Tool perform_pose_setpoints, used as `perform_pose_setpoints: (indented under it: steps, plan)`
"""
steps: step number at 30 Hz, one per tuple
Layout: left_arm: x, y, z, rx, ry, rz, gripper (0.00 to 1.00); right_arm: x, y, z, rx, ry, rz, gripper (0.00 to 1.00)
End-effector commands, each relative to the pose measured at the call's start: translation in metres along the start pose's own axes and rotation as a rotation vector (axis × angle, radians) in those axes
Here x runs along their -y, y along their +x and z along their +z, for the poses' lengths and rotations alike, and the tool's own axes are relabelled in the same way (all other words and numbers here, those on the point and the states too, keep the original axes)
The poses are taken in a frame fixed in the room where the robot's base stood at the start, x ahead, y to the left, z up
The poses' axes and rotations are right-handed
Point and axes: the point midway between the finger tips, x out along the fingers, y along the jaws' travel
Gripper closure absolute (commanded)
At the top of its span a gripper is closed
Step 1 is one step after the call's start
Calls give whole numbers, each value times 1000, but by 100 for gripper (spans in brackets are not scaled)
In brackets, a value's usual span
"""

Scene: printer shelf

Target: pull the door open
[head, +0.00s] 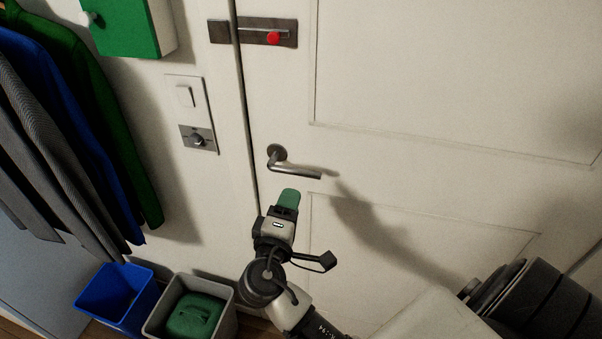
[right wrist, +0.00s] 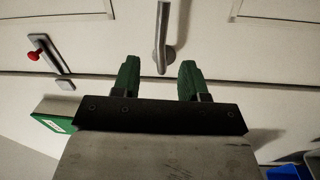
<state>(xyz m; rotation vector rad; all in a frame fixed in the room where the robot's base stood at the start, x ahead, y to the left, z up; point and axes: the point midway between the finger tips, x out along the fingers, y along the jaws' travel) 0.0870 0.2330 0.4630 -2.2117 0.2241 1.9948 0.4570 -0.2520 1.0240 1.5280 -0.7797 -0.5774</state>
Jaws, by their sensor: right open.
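The white panelled door (head: 420,110) fills the right of the head view and looks closed against its frame. Its grey lever handle (head: 298,170) sits near the door's left edge. A sliding bolt (head: 265,32) with a red knob is above it. My right gripper (head: 289,196) has green fingers and is just below the handle in the head view. In the right wrist view the fingers (right wrist: 158,78) are spread apart and empty. The handle (right wrist: 163,40) shows beyond and between the fingertips; contact cannot be seen. My left gripper is not in view.
Clothes (head: 80,120) hang at the left. A blue bin (head: 118,295) and a grey bin (head: 160,318) stand on the floor by the wall. A switch panel (head: 190,112) and a green box (head: 125,28) are on the wall left of the door.

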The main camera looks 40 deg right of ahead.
Motion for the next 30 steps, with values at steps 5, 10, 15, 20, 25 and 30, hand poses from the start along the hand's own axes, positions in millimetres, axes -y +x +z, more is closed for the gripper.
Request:
perform_pose_setpoints:
  steps: [5,10,15,20,25,30]
  plan:
    - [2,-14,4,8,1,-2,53,-4,35,-1,-1,-4,3,57]
    - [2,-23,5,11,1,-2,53,-3,66,-1,-2,-4,1,57]
    - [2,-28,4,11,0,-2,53,-1,87,-1,-3,-4,-2,57]
    - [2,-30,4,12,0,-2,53,0,95,-1,-3,-2,-2,57]
    - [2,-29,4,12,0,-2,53,1,95,0,-3,-1,-3,57]
    - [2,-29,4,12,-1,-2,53,1,95,0,-3,-1,-3,70]
